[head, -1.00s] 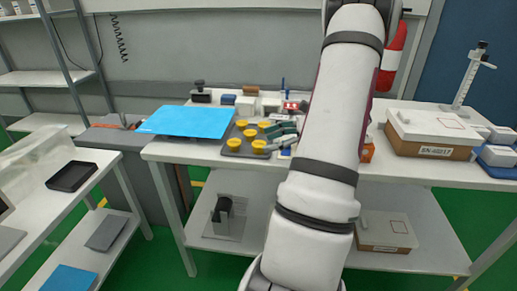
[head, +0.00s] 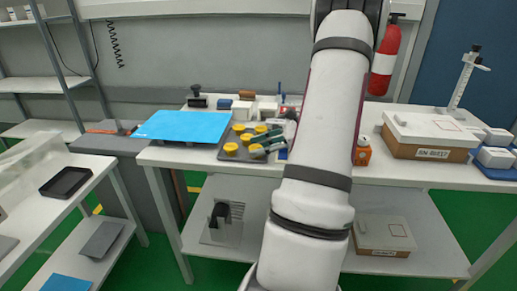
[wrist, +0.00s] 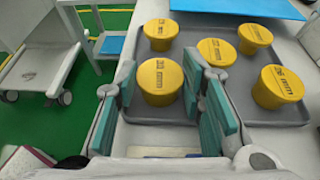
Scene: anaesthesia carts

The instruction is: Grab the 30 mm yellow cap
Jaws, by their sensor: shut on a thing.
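Several yellow caps stand on a grey tray (wrist: 240,112). The nearest cap in the wrist view, a large yellow cap (wrist: 160,82), sits between the teal-padded fingers of my gripper (wrist: 160,88), which is shut on it. Its printed size is too small to read. The other caps are a rear-left one (wrist: 161,30), a middle one (wrist: 216,52), a rear-right one (wrist: 255,37) and a right one (wrist: 278,87). In the head view, the held cap (head: 256,149) is at the tray's front right corner, with my gripper (head: 262,146) reaching it from the right.
A blue sheet (head: 182,126) lies left of the tray. Small boxes (head: 268,108) stand behind it. An orange item (head: 362,151) and a white-lidded carton (head: 430,140) are to the right. A side table (head: 85,165) stands at the left.

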